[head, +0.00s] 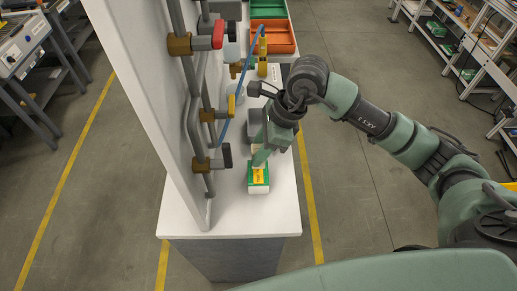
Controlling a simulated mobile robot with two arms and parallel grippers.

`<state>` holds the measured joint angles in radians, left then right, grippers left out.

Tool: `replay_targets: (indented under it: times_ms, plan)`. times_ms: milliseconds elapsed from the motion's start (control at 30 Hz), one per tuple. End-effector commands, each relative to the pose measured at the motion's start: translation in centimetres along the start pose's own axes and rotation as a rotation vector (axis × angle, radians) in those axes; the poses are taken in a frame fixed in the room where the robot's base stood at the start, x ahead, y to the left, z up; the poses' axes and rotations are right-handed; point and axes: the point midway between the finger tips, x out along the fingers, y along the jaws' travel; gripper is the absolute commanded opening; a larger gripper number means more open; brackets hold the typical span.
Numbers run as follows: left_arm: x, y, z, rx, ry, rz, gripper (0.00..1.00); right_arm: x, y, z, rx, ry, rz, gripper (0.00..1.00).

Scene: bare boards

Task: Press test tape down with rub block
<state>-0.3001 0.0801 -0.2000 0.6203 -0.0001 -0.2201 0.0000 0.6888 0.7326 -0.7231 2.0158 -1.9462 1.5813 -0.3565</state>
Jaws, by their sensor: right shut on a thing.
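My right gripper (261,158) reaches down over the near end of the white bench. It is shut on a small piece, which I take to be the rub block; the fingers mostly hide it. Directly below and in front of the fingertips is a small green-and-white block (259,188) with a yellow strip (258,174) on top, possibly the test tape. The fingertips overlap the far end of this block; I cannot tell whether the held piece touches the strip. My left gripper is not in view.
A tall white panel (150,90) with grey pipes and red, yellow and dark valve handles stands along the bench's left side. Orange (272,38) and green (268,9) trays lie at the far end. The bench's near end (240,222) is clear.

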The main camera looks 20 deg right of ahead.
Motion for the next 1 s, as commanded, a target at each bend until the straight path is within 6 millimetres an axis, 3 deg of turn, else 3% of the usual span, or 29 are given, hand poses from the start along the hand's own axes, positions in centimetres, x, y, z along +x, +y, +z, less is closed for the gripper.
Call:
replay_targets:
  times_ms: [600,1000]
  plan:
    - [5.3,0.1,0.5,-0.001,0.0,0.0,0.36,4.9,0.0,-2.0,0.0,-0.002,0.001,0.0]
    - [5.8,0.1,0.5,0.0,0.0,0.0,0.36,5.3,0.0,-2.2,0.0,-0.003,0.001,0.0]
